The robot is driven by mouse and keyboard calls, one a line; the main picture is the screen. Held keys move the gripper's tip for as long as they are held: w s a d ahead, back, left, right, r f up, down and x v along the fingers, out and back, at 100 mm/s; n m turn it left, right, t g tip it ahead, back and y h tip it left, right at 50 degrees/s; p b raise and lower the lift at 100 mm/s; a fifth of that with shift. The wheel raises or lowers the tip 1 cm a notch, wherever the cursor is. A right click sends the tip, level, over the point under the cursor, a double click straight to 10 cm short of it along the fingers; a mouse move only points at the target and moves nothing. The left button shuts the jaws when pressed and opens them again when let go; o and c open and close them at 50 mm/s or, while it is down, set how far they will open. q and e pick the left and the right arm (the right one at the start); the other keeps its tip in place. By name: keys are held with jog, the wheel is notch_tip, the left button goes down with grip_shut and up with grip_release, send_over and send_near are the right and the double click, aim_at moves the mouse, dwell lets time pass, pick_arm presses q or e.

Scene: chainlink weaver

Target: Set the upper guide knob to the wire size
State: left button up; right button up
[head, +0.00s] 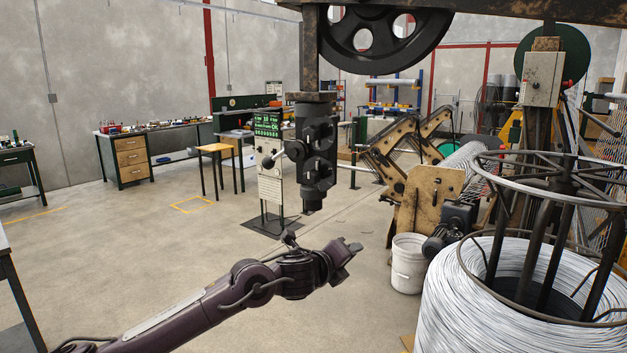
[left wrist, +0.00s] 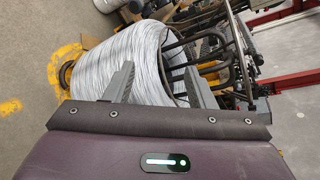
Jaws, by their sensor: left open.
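The upper guide (head: 316,150) is a dark block with rollers that hangs from a post near the middle of the head view. The guide does not show in that view. My right gripper is out of view.
A large coil of silver wire (head: 490,295) on a dark stand fills the lower right; it also shows in the left wrist view (left wrist: 125,60). A white bucket (head: 407,264) stands beside it.

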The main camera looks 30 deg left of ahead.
pick_arm(q)
jog(key=s+d+r+m+t+p, duration=0.1)
jog(key=s+r+m, duration=0.25)
jog(key=r, duration=0.55)
jog(key=s+r+m+t+p, duration=0.1)
jog(key=s+r+m, duration=0.25)
jog(key=r, duration=0.55)
jog(key=m+t+y, duration=0.1)
jog(key=m+y, duration=0.1)
jog(key=m, duration=0.2)
send_near(309, 136)
jog(key=w, duration=0.3)
jog(key=shift+m, duration=0.3)
jog(key=w+p, duration=0.1)
jog(key=w, duration=0.1)
jog(key=w+p, duration=0.1)
jog(key=w, duration=0.1)
jog(key=w+a+p, duration=0.1)
jog(key=w, duration=0.2)
jog(key=shift+w+f, duration=0.1)
jog(key=shift+w, duration=0.15)
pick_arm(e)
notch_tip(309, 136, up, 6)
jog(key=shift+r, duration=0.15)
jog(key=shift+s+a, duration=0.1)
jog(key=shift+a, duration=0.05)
